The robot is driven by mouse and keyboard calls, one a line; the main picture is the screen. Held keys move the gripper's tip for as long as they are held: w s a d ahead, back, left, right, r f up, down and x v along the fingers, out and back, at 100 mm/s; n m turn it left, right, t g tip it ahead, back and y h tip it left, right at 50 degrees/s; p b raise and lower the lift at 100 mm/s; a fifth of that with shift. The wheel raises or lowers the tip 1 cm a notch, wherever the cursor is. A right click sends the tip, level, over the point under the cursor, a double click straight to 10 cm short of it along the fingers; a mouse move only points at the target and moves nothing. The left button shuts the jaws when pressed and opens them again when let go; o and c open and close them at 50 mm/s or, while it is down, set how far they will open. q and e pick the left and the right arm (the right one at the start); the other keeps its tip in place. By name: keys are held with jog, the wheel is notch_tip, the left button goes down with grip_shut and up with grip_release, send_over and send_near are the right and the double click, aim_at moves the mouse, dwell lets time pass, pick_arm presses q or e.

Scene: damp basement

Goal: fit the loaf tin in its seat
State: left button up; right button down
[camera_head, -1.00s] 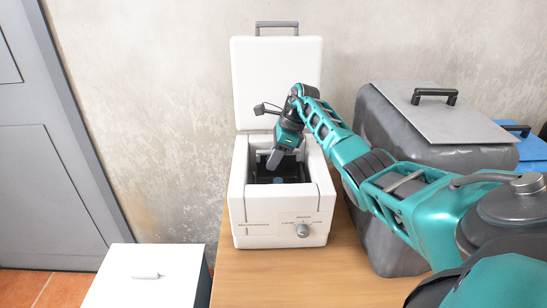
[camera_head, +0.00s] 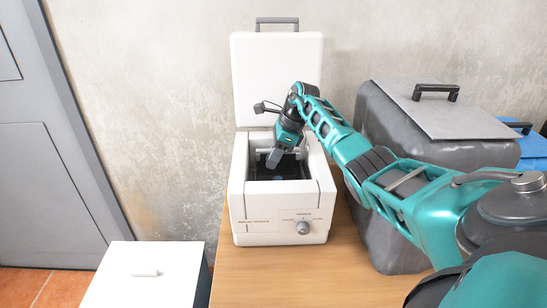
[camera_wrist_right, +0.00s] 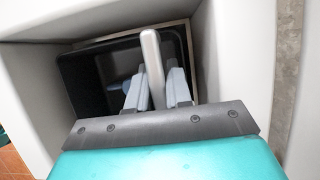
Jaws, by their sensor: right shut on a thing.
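The dark loaf tin (camera_head: 297,170) is inside the open white bread machine (camera_head: 280,217). In the right wrist view the tin (camera_wrist_right: 88,78) shows as a black box within the pale chamber, with a blue-grey part at its bottom. My right gripper (camera_head: 273,164) reaches down into the chamber from above. In the wrist view its fingers (camera_wrist_right: 156,88) are closed on the tin's grey bar handle (camera_wrist_right: 152,60). The tin's base and the seat under it are hidden, so I cannot tell whether it is seated. My left gripper is not in view.
The machine's lid (camera_head: 277,82) stands open at the back. A large grey container (camera_head: 390,160) with a flat lid stands close on the right, beneath my arm. A white box (camera_head: 143,278) is at front left. The wooden table (camera_head: 300,280) is clear in front.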

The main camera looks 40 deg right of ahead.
jog(key=c, duration=1)
grip_release()
jog(key=shift+o, duration=0.2)
notch_tip(320, 180, up, 6)
jog(key=p, duration=0.4)
jog(key=shift+r+p, duration=0.25)
jog(key=shift+p, duration=0.1)
notch_tip(320, 180, up, 14)
jog(key=shift+f, duration=0.25)
